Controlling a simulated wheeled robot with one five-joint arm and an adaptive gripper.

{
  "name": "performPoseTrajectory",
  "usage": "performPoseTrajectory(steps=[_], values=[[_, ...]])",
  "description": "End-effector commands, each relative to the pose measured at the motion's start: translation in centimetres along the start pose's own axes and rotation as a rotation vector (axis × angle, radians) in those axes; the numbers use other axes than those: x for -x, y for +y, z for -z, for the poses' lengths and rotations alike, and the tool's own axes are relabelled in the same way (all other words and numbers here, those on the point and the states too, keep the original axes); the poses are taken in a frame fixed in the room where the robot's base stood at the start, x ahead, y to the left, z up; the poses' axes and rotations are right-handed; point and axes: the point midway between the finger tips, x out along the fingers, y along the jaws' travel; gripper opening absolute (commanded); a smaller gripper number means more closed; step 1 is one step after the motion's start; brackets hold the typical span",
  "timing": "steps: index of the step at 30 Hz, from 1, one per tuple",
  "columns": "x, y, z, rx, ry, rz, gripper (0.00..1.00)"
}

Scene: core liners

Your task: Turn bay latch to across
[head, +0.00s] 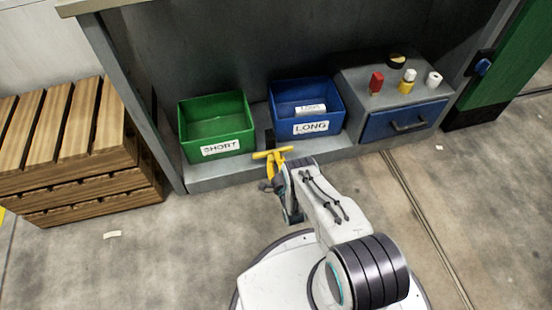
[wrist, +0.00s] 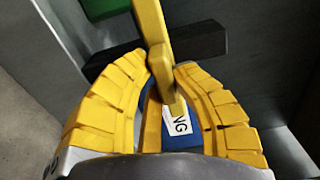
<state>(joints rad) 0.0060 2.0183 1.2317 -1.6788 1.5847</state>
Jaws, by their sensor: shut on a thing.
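The bay latch shows as a yellow bar (head: 264,155) at the front of the shelf, between the green and blue bins. In the head view it runs roughly left to right, slightly tilted. A dark block (head: 269,138) stands just behind it. In the wrist view the yellow bar (wrist: 152,28) runs from the top edge down between my fingers, crossing in front of a dark bar (wrist: 202,46). My gripper (head: 275,167), with yellow fingers, is shut on the yellow bar; it also shows in the wrist view (wrist: 165,70). The fingers partly hide the bar's lower part.
A green bin (head: 230,134) labelled SHORT and a blue bin (head: 333,111) labelled LONG stand on the shelf. A grey unit with a blue drawer (head: 380,124) is at right, with small red, yellow and white items on top. Wooden crates (head: 90,180) stand at left. The front floor is mostly clear.

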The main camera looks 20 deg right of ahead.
Motion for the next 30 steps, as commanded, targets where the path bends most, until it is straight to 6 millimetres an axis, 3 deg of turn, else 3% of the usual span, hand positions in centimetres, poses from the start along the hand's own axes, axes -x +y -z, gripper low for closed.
performPoseTrajectory(steps=[9,10,19,30], values=[[-0.17,-0.12,-0.34,-0.003,-0.006,0.003,0.00],[-0.17,-0.12,-0.34,-0.003,-0.006,0.003,0.24],[-0.07,-0.05,-0.14,-0.002,-0.003,0.001,0.50],[-0.05,-0.37,-0.06,-0.001,-0.001,0.000,0.50]])
